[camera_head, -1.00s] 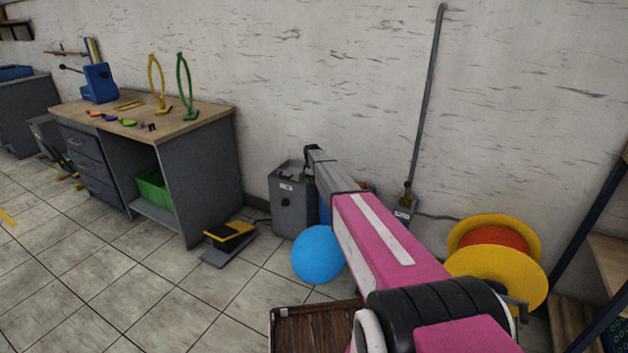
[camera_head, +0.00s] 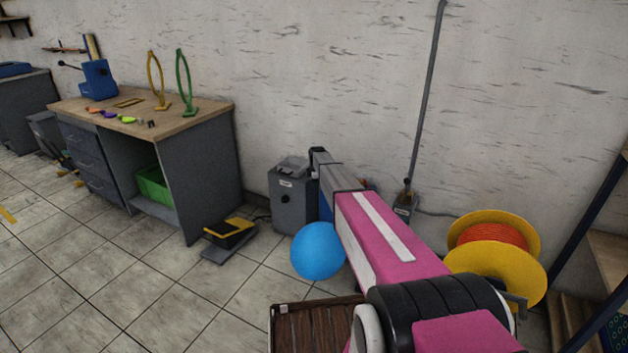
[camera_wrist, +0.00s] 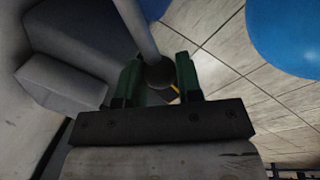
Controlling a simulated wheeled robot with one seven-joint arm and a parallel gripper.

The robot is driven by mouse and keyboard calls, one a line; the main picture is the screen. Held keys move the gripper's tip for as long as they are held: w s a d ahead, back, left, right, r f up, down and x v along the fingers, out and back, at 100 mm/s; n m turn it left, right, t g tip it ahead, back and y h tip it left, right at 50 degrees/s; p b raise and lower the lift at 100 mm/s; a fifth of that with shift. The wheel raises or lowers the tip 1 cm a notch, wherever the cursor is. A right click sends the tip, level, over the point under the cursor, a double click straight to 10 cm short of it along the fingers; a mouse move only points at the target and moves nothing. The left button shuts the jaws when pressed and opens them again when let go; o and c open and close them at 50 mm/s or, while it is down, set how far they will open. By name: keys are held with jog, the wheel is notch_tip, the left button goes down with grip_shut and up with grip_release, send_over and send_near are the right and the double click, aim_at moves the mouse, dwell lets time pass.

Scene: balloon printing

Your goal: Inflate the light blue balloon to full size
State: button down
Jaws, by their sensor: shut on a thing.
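The light blue balloon (camera_head: 318,251) is round and swollen, low beside my arm, in front of the grey box (camera_head: 290,205). In the wrist view part of the balloon (camera_wrist: 288,35) shows at the upper right, apart from my gripper. My gripper (camera_wrist: 158,75) has green fingers shut on a dark ball knob (camera_wrist: 160,75) at the end of a grey rod (camera_wrist: 137,28). In the head view my arm hides the gripper and the balloon's attachment.
A black-and-yellow foot pedal (camera_head: 230,235) lies on the floor by the workbench (camera_head: 190,119). A yellow reel with orange winding (camera_head: 493,262) and shelving (camera_head: 605,250) are at right. A brown slatted wooden object (camera_head: 315,328) is at bottom.

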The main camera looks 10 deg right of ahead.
jog(key=s+d+n+y, duration=0.1)
jog(key=s+d+n, duration=0.3)
jog(key=s+n, duration=0.2)
jog(key=shift+s+d+n+g, duration=0.15)
jog(key=shift+d+n+g, duration=0.15)
jog(key=shift+n, duration=0.6)
jog(key=c, duration=0.8)
grip_release()
jog(key=shift+r, duration=0.1)
jog(key=r, duration=0.3)
jog(key=s+d+r, duration=0.1)
jog(key=r, duration=0.6)
jog(key=shift+s+d+r, duration=0.25)
